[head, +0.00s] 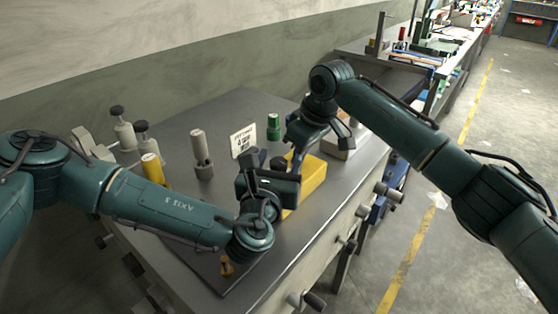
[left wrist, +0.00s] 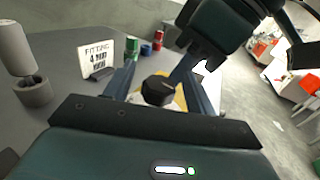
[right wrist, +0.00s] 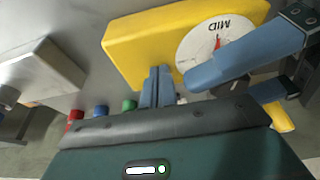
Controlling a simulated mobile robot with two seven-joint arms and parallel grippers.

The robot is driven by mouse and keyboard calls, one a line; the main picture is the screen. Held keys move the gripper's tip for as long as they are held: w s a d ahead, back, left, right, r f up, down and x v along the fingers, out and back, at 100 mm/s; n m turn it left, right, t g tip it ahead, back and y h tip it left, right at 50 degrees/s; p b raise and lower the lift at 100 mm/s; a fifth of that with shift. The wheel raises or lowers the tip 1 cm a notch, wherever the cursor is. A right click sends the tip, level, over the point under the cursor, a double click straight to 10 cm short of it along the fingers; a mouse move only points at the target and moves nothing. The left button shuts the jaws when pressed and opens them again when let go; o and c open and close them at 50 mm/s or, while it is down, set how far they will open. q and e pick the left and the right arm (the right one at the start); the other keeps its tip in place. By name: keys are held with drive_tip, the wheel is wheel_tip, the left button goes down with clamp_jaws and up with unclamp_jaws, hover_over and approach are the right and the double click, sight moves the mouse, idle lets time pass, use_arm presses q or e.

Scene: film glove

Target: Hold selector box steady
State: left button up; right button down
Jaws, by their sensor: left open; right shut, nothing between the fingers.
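The selector box is a yellow box (head: 313,178) on the grey bench, partly hidden by my arms in the head view. In the right wrist view the yellow box (right wrist: 140,48) shows a white dial (right wrist: 215,42) marked MID with a red pointer. My left gripper (left wrist: 158,82) is open, its blue fingers on either side of a black knob (left wrist: 159,91) in its view; I cannot tell whether they touch it. My right gripper (right wrist: 158,84) is shut and empty, its fingertips close to the box's edge; contact is unclear.
A sign card (head: 243,141), a green cylinder (head: 274,127) and a grey post (head: 201,154) stand behind the box. A yellow cylinder (head: 153,168) is at the left. A pale block (head: 338,143) sits beside the box. The bench's front edge is close by.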

use_arm(q)
drive_tip(key=c, duration=1)
drive_tip(key=shift+o, duration=0.2)
drive_tip(key=shift+n+y, duration=0.3)
drive_tip(key=shift+y, duration=0.2)
drive_tip(key=n+y, duration=0.2)
drive_tip(key=y, duration=0.1)
drive_tip(key=n+y, duration=0.1)
drive_tip(key=y, duration=0.2)
drive_tip(key=shift+d+n, duration=0.1)
drive_tip(key=shift+n, duration=0.3)
drive_tip(key=n+g+y, duration=0.1)
drive_tip(key=n+y, duration=0.1)
drive_tip(key=y, duration=0.1)
drive_tip(key=n+g+y, duration=0.2)
drive_tip(key=y, duration=0.1)
drive_tip(key=shift+r+n+y, duration=0.1)
drive_tip(key=shift+n+y, duration=0.2)
drive_tip(key=o, duration=1)
drive_tip(key=shift+c, duration=0.2)
